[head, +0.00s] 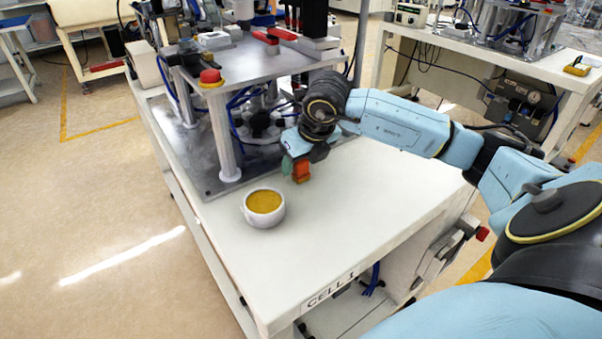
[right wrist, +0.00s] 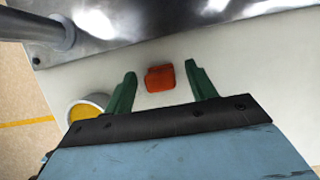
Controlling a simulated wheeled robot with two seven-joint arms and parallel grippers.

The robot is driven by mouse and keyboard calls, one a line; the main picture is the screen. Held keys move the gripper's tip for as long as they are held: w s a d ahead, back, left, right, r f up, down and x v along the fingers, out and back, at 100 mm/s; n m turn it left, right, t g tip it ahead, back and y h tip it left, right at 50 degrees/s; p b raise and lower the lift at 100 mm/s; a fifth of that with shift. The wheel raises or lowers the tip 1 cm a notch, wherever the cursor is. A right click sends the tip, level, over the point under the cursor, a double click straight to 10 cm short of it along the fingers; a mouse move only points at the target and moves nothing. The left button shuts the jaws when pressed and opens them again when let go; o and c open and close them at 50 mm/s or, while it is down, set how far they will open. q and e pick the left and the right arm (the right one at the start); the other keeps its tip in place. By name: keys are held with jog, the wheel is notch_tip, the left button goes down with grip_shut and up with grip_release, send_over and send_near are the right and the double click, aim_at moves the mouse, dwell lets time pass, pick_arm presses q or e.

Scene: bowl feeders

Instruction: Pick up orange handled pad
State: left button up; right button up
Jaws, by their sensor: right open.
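The orange handled pad (head: 301,171) stands on the white table near the edge of the machine's metal base plate. In the right wrist view its orange top (right wrist: 160,78) lies between my two green fingers, with a gap on each side. My right gripper (head: 296,168) is open around the pad or just above it; I cannot tell the exact height. The open jaws also show in the right wrist view (right wrist: 163,86). The arm partly hides the pad's surroundings in the head view. My left gripper is in neither view.
A white bowl with yellow-orange contents (head: 264,207) stands on the table, left of the pad. The machine's metal post (head: 222,130) and base plate (head: 215,184) are close behind. The table front by the CELL 1 label (head: 331,288) is clear.

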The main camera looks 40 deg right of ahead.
jog(key=shift+f, duration=0.2)
jog(key=c, duration=1.1)
jog(key=shift+o, duration=0.2)
jog(key=shift+r, duration=0.15)
